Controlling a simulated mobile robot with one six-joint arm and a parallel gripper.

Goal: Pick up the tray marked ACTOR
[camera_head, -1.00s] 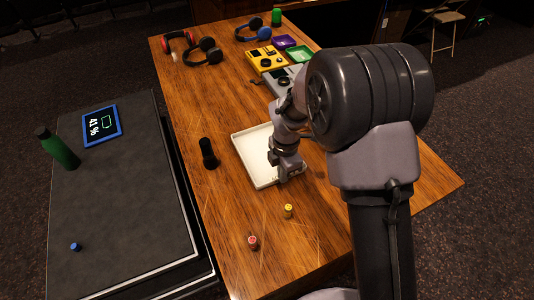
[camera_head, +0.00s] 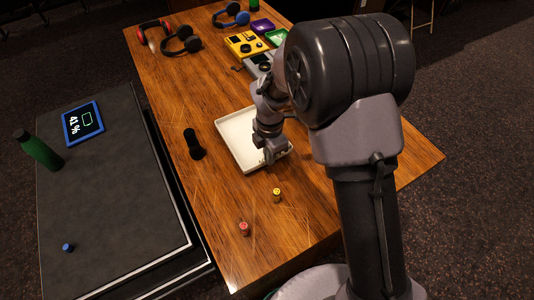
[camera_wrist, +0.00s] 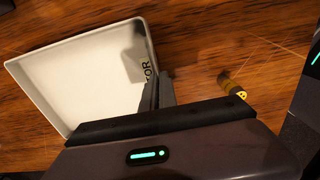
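The tray is a shallow white square tray (camera_head: 236,142) on the wooden table. In the wrist view the tray (camera_wrist: 85,75) shows dark letters ending in "TOR" along its right side; the rest of the word is hidden by my gripper. My gripper (camera_head: 270,158) is low at the tray's near right side. In the wrist view my gripper's fingers (camera_wrist: 158,92) are close together, at the tray's right wall, seemingly one on each side of it. The tray looks flat; I cannot tell whether it is lifted at all.
A yellow device (camera_head: 245,43) and headphones (camera_head: 181,40) lie farther back. A dark case (camera_head: 105,200) with a green bottle (camera_head: 40,151) is at left.

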